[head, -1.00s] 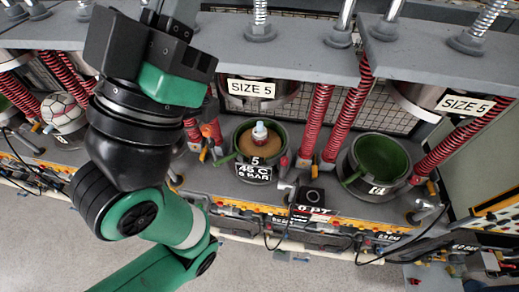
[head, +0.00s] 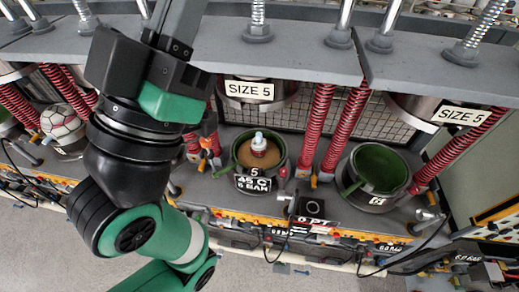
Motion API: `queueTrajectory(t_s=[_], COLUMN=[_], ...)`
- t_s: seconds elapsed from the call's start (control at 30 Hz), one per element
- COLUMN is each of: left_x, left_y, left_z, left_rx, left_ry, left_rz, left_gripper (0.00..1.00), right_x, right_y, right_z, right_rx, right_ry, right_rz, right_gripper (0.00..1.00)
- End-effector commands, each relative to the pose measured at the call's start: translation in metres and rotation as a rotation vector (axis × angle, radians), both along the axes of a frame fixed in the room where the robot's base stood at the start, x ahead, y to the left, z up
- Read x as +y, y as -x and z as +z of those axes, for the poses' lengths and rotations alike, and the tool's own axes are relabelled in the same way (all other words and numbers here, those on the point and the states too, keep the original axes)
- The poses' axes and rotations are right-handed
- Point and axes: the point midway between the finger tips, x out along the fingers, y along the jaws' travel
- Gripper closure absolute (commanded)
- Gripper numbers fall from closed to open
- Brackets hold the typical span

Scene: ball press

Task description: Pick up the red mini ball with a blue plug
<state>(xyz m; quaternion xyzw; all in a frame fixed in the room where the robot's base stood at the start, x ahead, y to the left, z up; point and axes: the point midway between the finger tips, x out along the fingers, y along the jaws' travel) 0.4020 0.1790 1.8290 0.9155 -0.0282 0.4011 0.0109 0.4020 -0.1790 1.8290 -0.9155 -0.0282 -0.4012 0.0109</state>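A small red and white object with a pale blue top (head: 259,145) sits on a tan round surface inside the green press bowl (head: 238,160) marked 5. I cannot tell whether it is the mini ball with its plug. A white ball with dark red lines (head: 62,122) sits at the far left, with a small pale blue piece at its lower left. My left gripper (head: 178,22) is at the upper left, left of the bowl and apart from both objects. Its fingers point to the top edge, and their tips are not clearly seen. My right gripper is not in view.
An empty green bowl (head: 378,170) stands at the right. Red springs (head: 318,130) rise between the presses under a grey overhead beam (head: 290,55) with SIZE 5 labels. Cables and a black box (head: 312,208) line the front edge. Grey floor is clear at lower left.

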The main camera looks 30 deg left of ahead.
Motion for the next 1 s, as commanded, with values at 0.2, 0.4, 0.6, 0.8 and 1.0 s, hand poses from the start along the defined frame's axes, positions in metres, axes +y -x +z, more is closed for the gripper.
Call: queueTrajectory(t_s=[0.2,0.4,0.6,0.8,1.0], left_x=[0.0,0.0,0.0,0.0,0.0], left_y=[0.0,0.0,0.0,0.0,0.0], left_z=[0.0,0.0,0.0,0.0,0.0], left_rx=[0.0,0.0,0.0,0.0,0.0], left_ry=[0.0,0.0,0.0,0.0,0.0], left_rz=[0.0,0.0,0.0,0.0,0.0], left_gripper=[1.0,1.0,0.77,0.41,0.05], right_x=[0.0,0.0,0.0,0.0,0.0], right_y=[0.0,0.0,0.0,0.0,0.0], right_z=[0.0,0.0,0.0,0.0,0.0], right_rx=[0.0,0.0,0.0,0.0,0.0], right_ry=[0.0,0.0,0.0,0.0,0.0], right_rz=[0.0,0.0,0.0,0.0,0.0], right_gripper=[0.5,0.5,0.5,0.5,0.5])
